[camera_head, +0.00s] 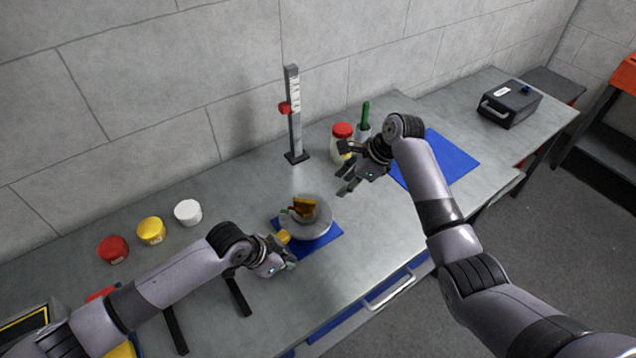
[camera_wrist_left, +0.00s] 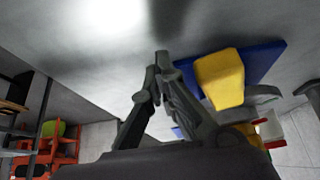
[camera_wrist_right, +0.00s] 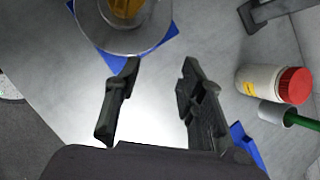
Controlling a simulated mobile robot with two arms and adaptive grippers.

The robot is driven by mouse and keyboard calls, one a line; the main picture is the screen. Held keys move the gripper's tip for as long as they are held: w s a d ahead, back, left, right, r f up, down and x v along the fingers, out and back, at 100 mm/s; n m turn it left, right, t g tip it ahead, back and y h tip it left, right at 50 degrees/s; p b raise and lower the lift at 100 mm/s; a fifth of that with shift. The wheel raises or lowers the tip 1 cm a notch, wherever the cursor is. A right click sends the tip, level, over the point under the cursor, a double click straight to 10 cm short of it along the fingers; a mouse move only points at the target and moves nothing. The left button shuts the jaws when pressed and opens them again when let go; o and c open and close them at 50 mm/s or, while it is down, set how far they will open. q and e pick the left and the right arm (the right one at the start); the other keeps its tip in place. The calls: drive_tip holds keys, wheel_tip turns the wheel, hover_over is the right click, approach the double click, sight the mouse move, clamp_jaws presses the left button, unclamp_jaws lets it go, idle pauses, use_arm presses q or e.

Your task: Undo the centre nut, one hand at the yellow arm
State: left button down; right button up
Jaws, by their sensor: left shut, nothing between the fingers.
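The hub device is a round grey disc (camera_head: 318,228) on a blue mat (camera_head: 327,240), with a brass-coloured piece (camera_head: 304,208) at its centre. I cannot make out the nut's shape. The yellow arm (camera_head: 284,237) sticks out at the disc's left; in the left wrist view it is a yellow block (camera_wrist_left: 220,78). My left gripper (camera_head: 288,262) is shut and empty, beside the yellow arm on its near side; its fingertips (camera_wrist_left: 161,62) look apart from it. My right gripper (camera_head: 344,170) is open and empty, above and right of the disc (camera_wrist_right: 150,28); its fingers (camera_wrist_right: 158,78) point toward it.
A height gauge (camera_head: 294,120) stands behind the disc. A red-lidded jar (camera_head: 342,131) and a cup with a green-handled tool (camera_head: 364,120) are behind my right gripper. Red, yellow and white (camera_head: 187,212) tubs stand left. A blue mat (camera_head: 445,160) and black case (camera_head: 509,104) lie right.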

drive_tip(key=g, duration=0.1)
approach(304, 202)
wheel_tip(304, 202, down, 2)
drive_tip(key=w, duration=0.1)
drive_tip(key=shift+a+r+x, duration=0.1)
drive_tip(key=shift+a+x, duration=0.05)
drive_tip(key=shift+x, duration=1.05)
drive_tip(key=shift+a+r+x, duration=0.1)
drive_tip(key=shift+a+x, duration=0.05)
drive_tip(key=shift+x, duration=1.05)
drive_tip(key=shift+a+r+x, duration=0.1)
drive_tip(key=shift+a+x, duration=0.05)
drive_tip(key=shift+x, duration=1)
drive_tip(key=shift+s+a+f, duration=0.1)
drive_tip(key=shift+f, duration=0.2)
drive_tip(key=shift+s+f, duration=0.15)
drive_tip(key=shift+f, duration=0.05)
clamp_jaws()
